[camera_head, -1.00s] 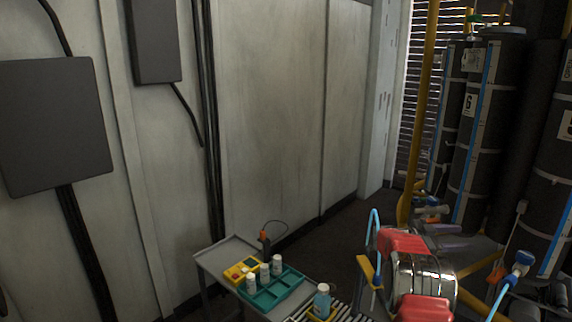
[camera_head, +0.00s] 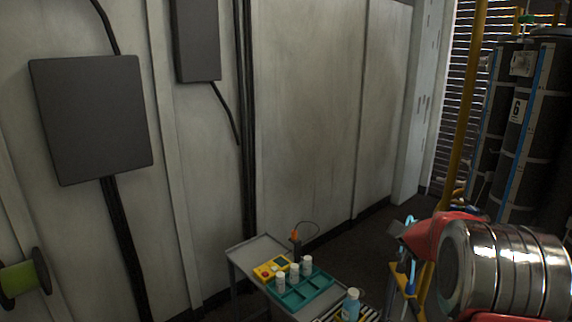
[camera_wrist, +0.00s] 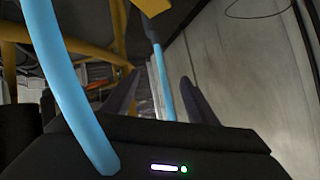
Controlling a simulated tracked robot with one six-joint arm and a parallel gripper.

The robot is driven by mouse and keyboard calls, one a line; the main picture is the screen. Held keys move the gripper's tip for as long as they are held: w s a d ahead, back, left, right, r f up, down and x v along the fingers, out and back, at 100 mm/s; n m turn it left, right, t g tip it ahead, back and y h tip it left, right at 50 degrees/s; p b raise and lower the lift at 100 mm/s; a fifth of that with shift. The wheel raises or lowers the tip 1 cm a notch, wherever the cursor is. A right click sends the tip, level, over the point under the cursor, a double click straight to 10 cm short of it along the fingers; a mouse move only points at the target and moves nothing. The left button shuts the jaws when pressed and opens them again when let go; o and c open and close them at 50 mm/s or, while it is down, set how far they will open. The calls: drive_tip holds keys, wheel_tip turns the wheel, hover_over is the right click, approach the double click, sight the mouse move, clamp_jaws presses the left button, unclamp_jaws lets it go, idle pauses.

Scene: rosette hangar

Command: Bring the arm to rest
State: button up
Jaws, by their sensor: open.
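In the wrist view my gripper (camera_wrist: 159,77) shows as two dark fingers standing apart, with no object clearly held between them. A light-blue hose crosses the left of that view, and another blue length shows behind the gap between the fingers. In the head view my red and chrome arm (camera_head: 500,268) fills the lower right, folded close to the camera. The gripper's fingers cannot be made out there.
Dark tall cylinders (camera_head: 520,130) stand right. A pale wall (camera_head: 310,110) with grey boxes runs behind. A green spool (camera_head: 25,277) is at left.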

drive_tip(key=s+a+r+n+g+y, duration=0.1)
drive_tip(key=s+a+n+g+y, duration=0.35)
drive_tip(key=s+a, duration=1.4)
drive_tip(key=s+a+r+n, duration=0.1)
drive_tip(key=s+r, duration=0.1)
drive_tip(key=s, duration=0.8)
drive_tip(key=s+a+r+n, duration=0.1)
drive_tip(key=s+a+r, duration=0.1)
drive_tip(key=s, duration=0.8)
drive_tip(key=s+a+r+n, duration=0.2)
drive_tip(key=s, duration=0.8)
drive_tip(key=shift+s+r+g, duration=0.2)
drive_tip(key=shift+r+g, duration=0.05)
drive_tip(key=shift+g, duration=0.2)
drive_tip(key=shift+h, duration=0.25)
drive_tip(key=shift+c, duration=0.2)
